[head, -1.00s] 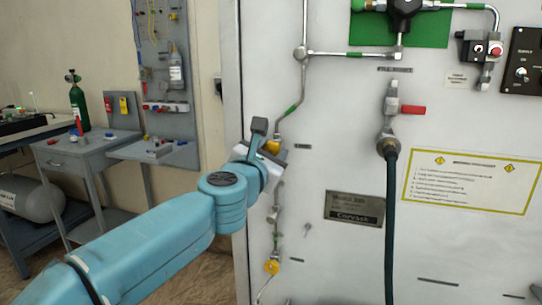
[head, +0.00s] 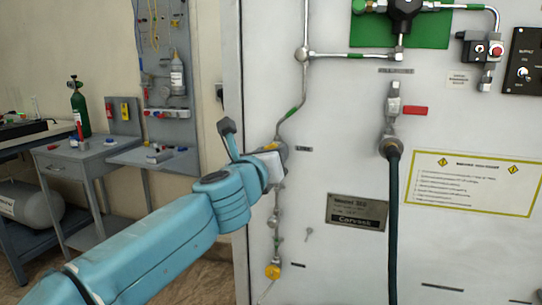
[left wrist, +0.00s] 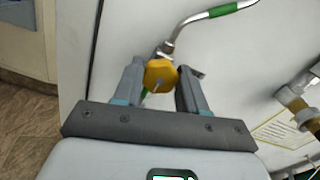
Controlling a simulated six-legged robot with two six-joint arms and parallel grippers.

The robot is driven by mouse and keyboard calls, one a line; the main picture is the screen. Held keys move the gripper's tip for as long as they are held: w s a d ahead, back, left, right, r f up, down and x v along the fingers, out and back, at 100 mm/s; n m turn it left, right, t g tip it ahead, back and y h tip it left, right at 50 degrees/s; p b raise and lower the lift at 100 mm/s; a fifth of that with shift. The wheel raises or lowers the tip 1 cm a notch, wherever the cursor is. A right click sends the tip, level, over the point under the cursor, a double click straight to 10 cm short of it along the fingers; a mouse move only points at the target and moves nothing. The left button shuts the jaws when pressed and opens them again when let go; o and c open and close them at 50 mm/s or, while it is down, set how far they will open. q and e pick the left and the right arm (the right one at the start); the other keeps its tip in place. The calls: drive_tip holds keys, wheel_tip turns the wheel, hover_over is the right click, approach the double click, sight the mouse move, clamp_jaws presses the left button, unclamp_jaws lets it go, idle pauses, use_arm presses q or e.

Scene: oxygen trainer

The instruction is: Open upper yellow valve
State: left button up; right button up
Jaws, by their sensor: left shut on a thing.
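The upper yellow valve (left wrist: 160,73) shows as a yellow knob between the two grey fingers in the left wrist view. It sits on a thin metal pipe on the white panel. My left gripper (left wrist: 160,82) is shut on this knob. In the head view my left gripper (head: 270,152) is at the pipe on the panel's left side and hides most of the upper valve. The lower yellow valve (head: 273,271) is on the same pipe line, below my gripper and clear of it. My right gripper is not in view.
A dark hose (head: 393,220) hangs from a fitting with a red handle (head: 415,110) to the right. A metal nameplate (head: 356,212) and a yellow-bordered sign (head: 472,182) are on the panel. A grey side table (head: 85,150) stands at the left.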

use_arm(q)
drive_tip(key=shift+d+f, duration=0.1)
drive_tip(key=shift+f, duration=0.15)
drive_tip(key=o, duration=0.9)
drive_tip(key=shift+o, duration=0.8)
drive_tip(key=shift+r, duration=0.15)
drive_tip(key=b+v, duration=0.3)
drive_tip(key=v, duration=1.3)
drive_tip(key=shift+s, duration=0.2)
